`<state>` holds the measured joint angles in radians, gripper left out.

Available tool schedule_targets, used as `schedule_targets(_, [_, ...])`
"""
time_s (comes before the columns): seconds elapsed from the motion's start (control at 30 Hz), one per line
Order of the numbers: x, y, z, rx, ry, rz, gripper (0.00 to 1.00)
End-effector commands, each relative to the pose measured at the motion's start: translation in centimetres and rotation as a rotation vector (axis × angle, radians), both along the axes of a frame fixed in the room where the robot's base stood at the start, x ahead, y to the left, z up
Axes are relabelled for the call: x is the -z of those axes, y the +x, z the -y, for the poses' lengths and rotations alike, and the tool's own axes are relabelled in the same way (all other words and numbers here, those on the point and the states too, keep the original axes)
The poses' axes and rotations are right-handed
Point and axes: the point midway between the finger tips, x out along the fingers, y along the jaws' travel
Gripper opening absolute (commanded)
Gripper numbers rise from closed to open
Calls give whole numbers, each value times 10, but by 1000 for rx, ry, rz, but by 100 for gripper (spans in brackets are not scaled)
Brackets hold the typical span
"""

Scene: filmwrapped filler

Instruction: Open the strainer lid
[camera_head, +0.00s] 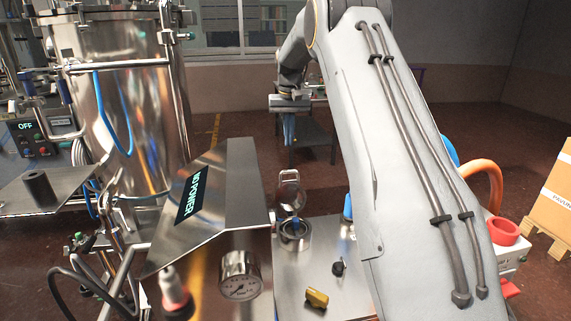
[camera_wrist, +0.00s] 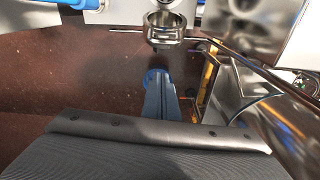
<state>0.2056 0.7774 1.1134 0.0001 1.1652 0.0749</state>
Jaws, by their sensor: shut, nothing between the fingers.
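The strainer (camera_head: 295,236) is a round metal cup on the steel machine top in the head view. Its round lid (camera_head: 290,192) stands raised, roughly upright, above the cup's far side. In the wrist view the strainer (camera_wrist: 165,36) shows at the top centre as a metal ring with a thin rod beside it. My gripper (camera_head: 288,128) has blue fingers pointing down, beyond the lid in the head view and apart from it. The fingers also show in the wrist view (camera_wrist: 160,84), shut and empty, below the strainer in the picture.
A steel housing marked "NO POWER" (camera_head: 240,195) and a pressure gauge (camera_head: 239,276) stand left of the strainer. A yellow handle (camera_head: 316,298) lies in front. A large steel tank (camera_head: 125,90) is at the left. My arm hides much of the right side.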

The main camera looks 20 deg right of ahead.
Motion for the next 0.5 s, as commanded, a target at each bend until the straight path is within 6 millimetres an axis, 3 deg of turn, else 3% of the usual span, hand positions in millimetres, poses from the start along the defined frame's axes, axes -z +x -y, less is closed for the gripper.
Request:
schedule_targets(0.23, [5, 5, 3, -83, -16, 34, 0])
schedule_targets(0.5, [49, 9, 5, -78, -16, 31, 0])
